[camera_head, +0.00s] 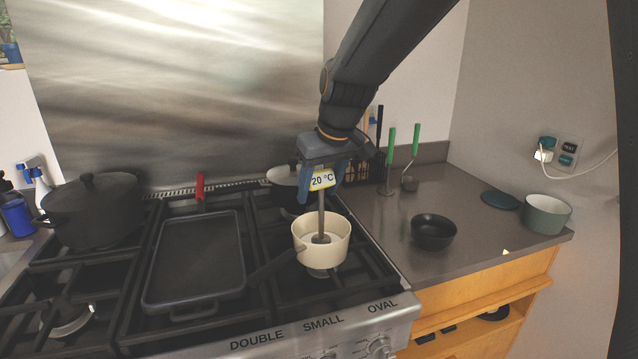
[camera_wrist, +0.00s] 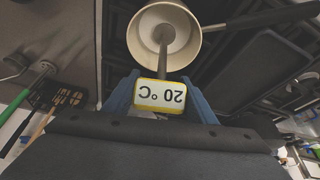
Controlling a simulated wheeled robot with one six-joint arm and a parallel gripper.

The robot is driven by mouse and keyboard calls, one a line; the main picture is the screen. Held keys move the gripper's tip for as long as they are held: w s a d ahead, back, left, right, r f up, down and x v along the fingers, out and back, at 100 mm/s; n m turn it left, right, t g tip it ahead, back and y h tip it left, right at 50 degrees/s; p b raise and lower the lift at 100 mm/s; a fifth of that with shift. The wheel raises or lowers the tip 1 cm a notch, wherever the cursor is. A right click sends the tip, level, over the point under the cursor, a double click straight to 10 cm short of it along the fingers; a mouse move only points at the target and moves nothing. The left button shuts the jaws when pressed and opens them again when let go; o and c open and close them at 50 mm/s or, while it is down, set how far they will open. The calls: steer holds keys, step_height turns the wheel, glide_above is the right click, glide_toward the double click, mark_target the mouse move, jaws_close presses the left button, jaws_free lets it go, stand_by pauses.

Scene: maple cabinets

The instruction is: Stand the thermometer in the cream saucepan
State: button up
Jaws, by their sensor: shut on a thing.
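The thermometer (camera_head: 321,181) has a yellow-edged display reading 20 °C and a grey stem. My gripper (camera_head: 322,176) is shut on its display head, above the cream saucepan (camera_head: 337,250). The stem points down and its lower end shows inside the saucepan's opening; I cannot tell whether it touches the bottom. The saucepan sits on the front right of the stove, its dark handle pointing left and toward the front. In the wrist view the thermometer (camera_wrist: 160,95) is between the blue fingers, with the stem reaching into the saucepan (camera_wrist: 192,50).
A dark griddle pan (camera_head: 196,262) lies left of the saucepan, and a black lidded pot (camera_head: 93,212) stands at the far left. A black bowl (camera_head: 433,232) and a grey-green pot (camera_head: 547,214) stand on the right counter. Green-handled utensils (camera_head: 415,145) stand behind.

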steer(key=shift+f+b, duration=0.5)
steer(key=shift+f, duration=0.75)
steer(key=o, duration=1.5)
